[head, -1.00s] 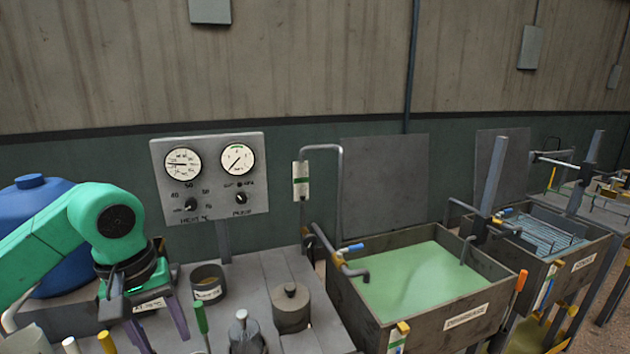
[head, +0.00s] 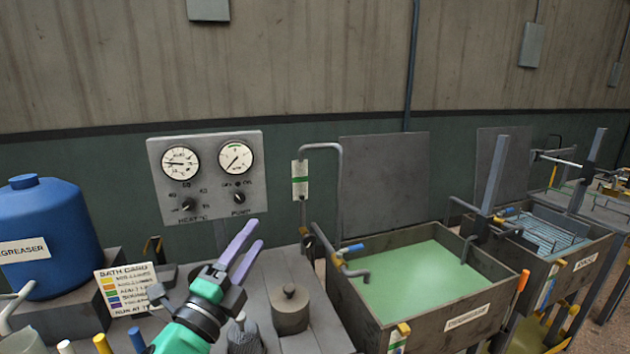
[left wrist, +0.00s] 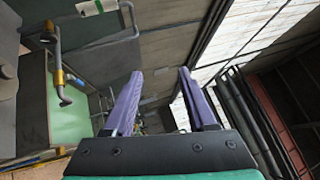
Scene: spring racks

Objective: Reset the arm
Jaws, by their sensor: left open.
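My left gripper (head: 246,245) is in the lower left of the head view. Its two purple fingers point up and to the right, in front of the bench and below the gauge panel. The fingers are apart with nothing between them, as the left wrist view also shows (left wrist: 160,80). The green arm comes in from the bottom edge. My right gripper is in neither view.
A blue degreaser drum (head: 45,225) and a bath card (head: 127,290) stand at left. A gauge panel (head: 208,177) is behind the gripper. A grey lidded pot (head: 290,310) is close to its right. A degreaser tank (head: 425,335) with green liquid stands further right.

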